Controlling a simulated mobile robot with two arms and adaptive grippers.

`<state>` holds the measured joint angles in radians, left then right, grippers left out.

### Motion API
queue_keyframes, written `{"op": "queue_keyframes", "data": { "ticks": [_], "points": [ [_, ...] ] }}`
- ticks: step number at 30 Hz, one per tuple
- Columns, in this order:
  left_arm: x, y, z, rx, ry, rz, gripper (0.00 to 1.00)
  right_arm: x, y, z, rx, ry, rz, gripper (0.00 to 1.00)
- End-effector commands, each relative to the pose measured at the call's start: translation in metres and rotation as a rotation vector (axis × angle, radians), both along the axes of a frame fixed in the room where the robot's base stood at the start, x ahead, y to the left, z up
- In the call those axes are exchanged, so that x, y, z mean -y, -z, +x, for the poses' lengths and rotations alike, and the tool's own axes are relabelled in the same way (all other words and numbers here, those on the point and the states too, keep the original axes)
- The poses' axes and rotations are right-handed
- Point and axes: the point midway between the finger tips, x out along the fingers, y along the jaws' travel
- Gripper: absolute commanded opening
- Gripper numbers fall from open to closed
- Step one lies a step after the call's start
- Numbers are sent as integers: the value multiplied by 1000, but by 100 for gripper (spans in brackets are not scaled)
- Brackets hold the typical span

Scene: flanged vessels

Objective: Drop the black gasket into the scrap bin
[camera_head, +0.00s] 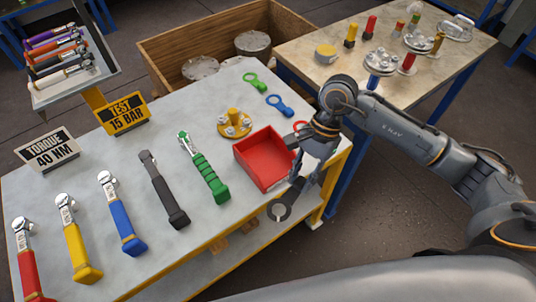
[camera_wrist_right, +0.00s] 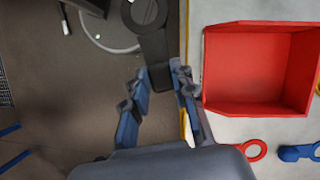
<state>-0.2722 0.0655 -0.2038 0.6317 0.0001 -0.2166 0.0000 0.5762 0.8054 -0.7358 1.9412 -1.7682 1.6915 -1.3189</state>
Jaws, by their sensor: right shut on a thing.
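The black gasket, a flat ring with a long tab, hangs from my right gripper (camera_head: 308,180). Its ring (camera_head: 279,211) shows below the fingers in the head view. In the right wrist view the gasket (camera_wrist_right: 153,38) has its tab between the fingertips of my right gripper (camera_wrist_right: 160,84), which is shut on it. There the gasket lies over the floor, just outside the table edge. The red open bin (camera_head: 246,163) stands on the table corner, beside my right gripper; it looks empty. It also shows in the right wrist view (camera_wrist_right: 255,106), to the right of the fingers. My left gripper is not in view.
A green gasket (camera_head: 256,82), a blue gasket (camera_head: 279,105) and a red gasket (camera_wrist_right: 252,150) lie near the bin. Several torque wrenches and two signs cover the table's left and middle. A wooden crate (camera_head: 165,72) and a second table (camera_head: 455,65) stand behind.

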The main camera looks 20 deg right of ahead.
Motion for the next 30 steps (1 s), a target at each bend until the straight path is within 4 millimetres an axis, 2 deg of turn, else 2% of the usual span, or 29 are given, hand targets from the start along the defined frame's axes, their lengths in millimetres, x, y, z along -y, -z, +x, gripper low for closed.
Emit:
{"op": "queue_keyframes", "data": {
  "ticks": [1, 4, 9, 14, 18, 23, 30],
  "points": [
    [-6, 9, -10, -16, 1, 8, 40, 0, 2, 4, 1, 117, 2, 3],
    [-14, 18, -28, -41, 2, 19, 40, -1, -6, 15, 1, 362, 1, 3],
    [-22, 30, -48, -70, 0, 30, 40, -1, -18, 32, 1, 756, 1, 3],
    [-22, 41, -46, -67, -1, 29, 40, 1, -31, 46, 2, 1100, -2, 3],
    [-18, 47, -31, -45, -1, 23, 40, 3, -41, 55, -1, 1356, -1, 3],
    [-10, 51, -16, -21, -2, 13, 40, 6, -49, 61, -5, 1551, -6, 3],
    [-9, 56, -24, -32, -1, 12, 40, 8, -49, 63, -9, 1643, -11, 3]
  ]
}}
